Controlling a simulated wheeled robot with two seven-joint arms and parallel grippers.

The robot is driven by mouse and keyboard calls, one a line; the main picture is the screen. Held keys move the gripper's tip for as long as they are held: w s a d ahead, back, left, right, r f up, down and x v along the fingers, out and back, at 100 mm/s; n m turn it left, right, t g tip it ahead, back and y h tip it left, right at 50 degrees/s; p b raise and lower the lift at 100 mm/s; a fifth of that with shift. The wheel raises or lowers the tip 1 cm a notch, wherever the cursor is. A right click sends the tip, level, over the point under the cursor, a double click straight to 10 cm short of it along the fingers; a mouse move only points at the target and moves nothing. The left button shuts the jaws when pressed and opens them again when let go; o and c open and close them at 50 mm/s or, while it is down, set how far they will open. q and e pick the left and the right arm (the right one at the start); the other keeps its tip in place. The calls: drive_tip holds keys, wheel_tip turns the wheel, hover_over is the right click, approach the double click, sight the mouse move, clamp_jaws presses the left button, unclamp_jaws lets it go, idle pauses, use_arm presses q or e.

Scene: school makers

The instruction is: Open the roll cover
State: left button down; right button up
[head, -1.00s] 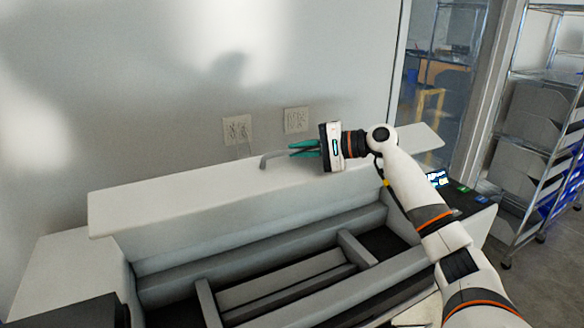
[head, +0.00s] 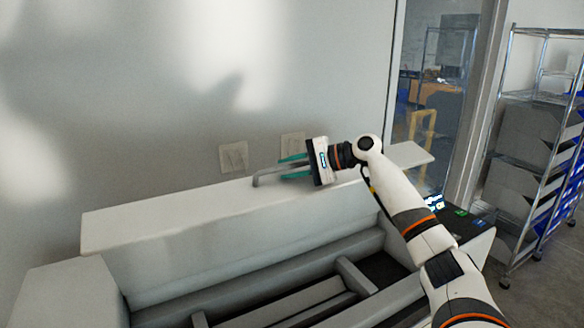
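The roll cover (head: 190,207) is a long white lid along the back of a large printer-like machine by the wall. It stands raised, and the machine's inside shows below it. A grey bar handle (head: 268,177) sits on its top edge. My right gripper (head: 286,166) is at the handle's right end, with its teal fingers apart. One finger is behind the handle's line, and the nearer one overlaps the handle's right end. I cannot tell whether they touch it. My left gripper is not in view.
The machine's open bay (head: 290,300) has grey rails and dark gaps. A small lit control panel (head: 436,203) is at its right end. Wall outlets (head: 233,157) are behind the cover. A wire shelf rack (head: 535,150) stands at the right on open floor.

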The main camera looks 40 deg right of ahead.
drive_tip(key=shift+s+f, duration=0.1)
drive_tip(key=shift+s, duration=0.1)
drive_tip(key=b+v, duration=0.7)
drive_tip(key=v, duration=0.5)
drive_tip(key=shift+w+r, duration=0.2)
drive_tip(key=shift+r, duration=0.05)
